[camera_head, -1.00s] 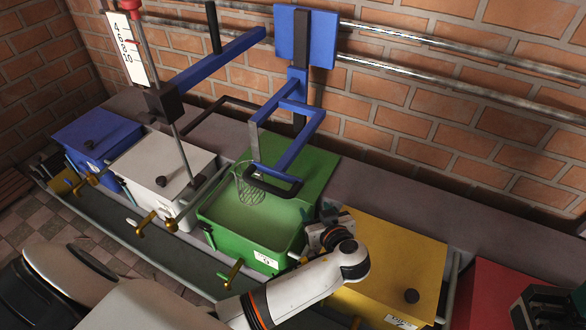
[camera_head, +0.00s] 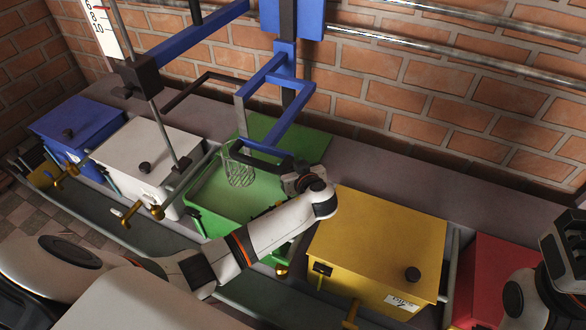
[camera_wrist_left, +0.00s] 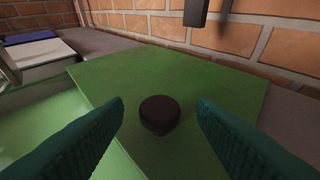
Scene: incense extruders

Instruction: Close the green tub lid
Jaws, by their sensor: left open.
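The green tub (camera_head: 222,222) stands open in the middle of the row, and its inside shows. Its flat green lid (camera_head: 290,135) lies toward the wall at the rear of the tub. In the left wrist view the lid (camera_wrist_left: 205,88) fills the middle, with a dark round knob (camera_wrist_left: 159,114) on top. My left gripper (camera_wrist_left: 160,135) is open, its teal fingers on either side of the knob in that view; I cannot tell whether they touch it. In the head view my left gripper (camera_head: 303,178) is at the tub's rear right. My right gripper (camera_head: 566,245) is partly cut off at the right edge.
A wire basket (camera_head: 238,165) hangs at the green tub beneath a blue frame (camera_head: 277,90) with a dark lower bar. A white tub (camera_head: 150,160) stands left, and a yellow tub (camera_head: 380,240) right, both lidded. A brick wall with pipes stands behind.

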